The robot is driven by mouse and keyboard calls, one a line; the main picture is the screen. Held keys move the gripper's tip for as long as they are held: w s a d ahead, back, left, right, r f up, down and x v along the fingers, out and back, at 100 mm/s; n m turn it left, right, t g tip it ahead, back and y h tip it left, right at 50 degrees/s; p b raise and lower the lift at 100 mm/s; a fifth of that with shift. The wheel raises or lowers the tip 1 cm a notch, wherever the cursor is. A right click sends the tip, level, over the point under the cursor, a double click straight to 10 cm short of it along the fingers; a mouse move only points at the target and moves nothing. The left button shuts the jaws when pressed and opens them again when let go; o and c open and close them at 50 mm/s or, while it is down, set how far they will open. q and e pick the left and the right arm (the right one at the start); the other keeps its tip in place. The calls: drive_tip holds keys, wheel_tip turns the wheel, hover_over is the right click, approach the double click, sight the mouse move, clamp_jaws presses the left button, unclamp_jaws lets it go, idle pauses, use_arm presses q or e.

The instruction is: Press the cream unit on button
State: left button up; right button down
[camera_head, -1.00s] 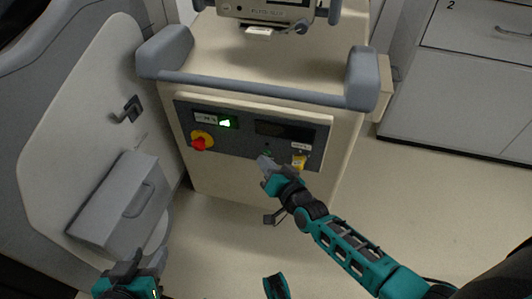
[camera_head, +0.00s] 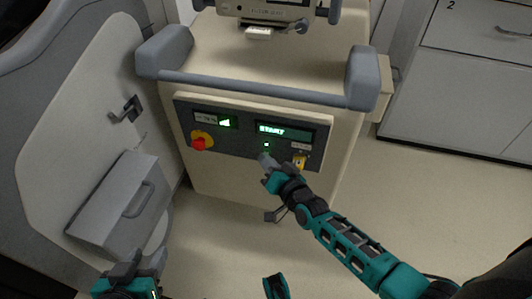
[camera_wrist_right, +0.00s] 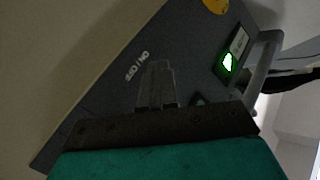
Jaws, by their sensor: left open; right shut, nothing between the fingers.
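The cream unit (camera_head: 240,192) stands in the middle of the head view, with a dark control panel (camera_head: 227,146) on its front. A small display (camera_head: 284,132) on the panel is lit and reads "START". A small green light (camera_head: 266,145) glows below it. My right gripper (camera_head: 264,158) is shut with its tips at the panel just below that light; the fingertips cover the spot, so I cannot see the button itself. In the right wrist view the shut fingers (camera_wrist_right: 156,85) are against the panel near white lettering. My left gripper (camera_head: 139,262) is open and empty at the lower left.
A red knob on a yellow plate (camera_head: 201,142) and a green-lit indicator (camera_head: 225,122) are on the panel's left. A yellow-marked switch (camera_head: 299,162) is just right of my right gripper. A grey handrail (camera_head: 250,87) runs above.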

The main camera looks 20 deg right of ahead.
drive_tip(key=shift+s, duration=0.1)
drive_tip(key=shift+s+a+p, duration=0.45)
drive_tip(key=shift+s+a, duration=0.05)
drive_tip(key=shift+s, duration=0.1)
drive_tip(key=shift+s+a+p, duration=0.55)
drive_tip(key=shift+s+a, duration=0.15)
drive_tip(key=shift+s, duration=0.35)
drive_tip(key=shift+s+a+p, duration=0.5)
drive_tip(key=shift+s+a, duration=0.2)
drive_tip(key=shift+s, duration=0.3)
